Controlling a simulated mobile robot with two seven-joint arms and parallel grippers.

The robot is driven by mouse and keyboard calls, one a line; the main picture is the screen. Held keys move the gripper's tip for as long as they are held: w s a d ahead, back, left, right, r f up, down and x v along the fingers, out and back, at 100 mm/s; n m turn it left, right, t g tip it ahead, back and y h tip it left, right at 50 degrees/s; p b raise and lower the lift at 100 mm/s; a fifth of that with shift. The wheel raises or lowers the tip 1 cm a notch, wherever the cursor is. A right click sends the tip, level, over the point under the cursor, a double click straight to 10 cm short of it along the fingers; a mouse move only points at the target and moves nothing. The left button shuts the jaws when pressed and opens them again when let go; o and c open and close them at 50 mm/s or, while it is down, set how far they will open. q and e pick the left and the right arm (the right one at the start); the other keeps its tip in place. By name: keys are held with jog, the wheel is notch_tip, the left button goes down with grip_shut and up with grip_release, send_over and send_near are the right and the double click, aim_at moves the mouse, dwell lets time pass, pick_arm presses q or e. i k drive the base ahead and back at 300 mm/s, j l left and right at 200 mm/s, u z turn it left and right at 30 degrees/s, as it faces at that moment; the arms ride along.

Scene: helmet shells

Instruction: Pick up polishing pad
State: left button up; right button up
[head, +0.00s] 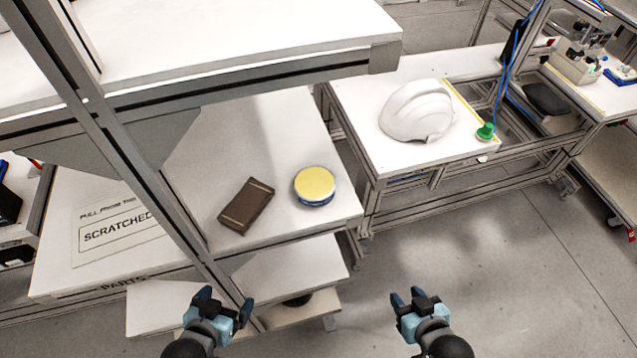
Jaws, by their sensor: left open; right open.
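A round pad with a yellow top and a blue lower edge (315,184), which looks like the polishing pad, lies on a white shelf (290,130) near its right front part. A brown block (246,205) lies just left of it, apart from it. My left gripper (222,302) is open and empty, in front of and below the shelf edge, left of the pad. My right gripper (412,298) is open and empty over the floor, right of and nearer than the pad. Neither gripper touches anything.
A slanting metal post (150,170) and an upper shelf (220,40) stand left of and above the pad. A white helmet shell (418,111) and a green button (486,131) are on a table at right. A "SCRATCHED" sign (118,228) lies left. Floor at right is clear.

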aim_at(484, 134)
jog(key=k+l, duration=0.3)
jog(key=k, duration=0.2)
jog(key=l+u, duration=0.15)
jog(key=l, duration=0.95)
jog(key=i+l, duration=0.2)
jog(key=l, duration=0.15)
jog(key=i+l+u, duration=0.1)
jog(key=l, duration=0.25)
jog(key=i+l, duration=0.25)
jog(key=i+l+u, duration=0.2)
jog(key=i+l, duration=0.65)
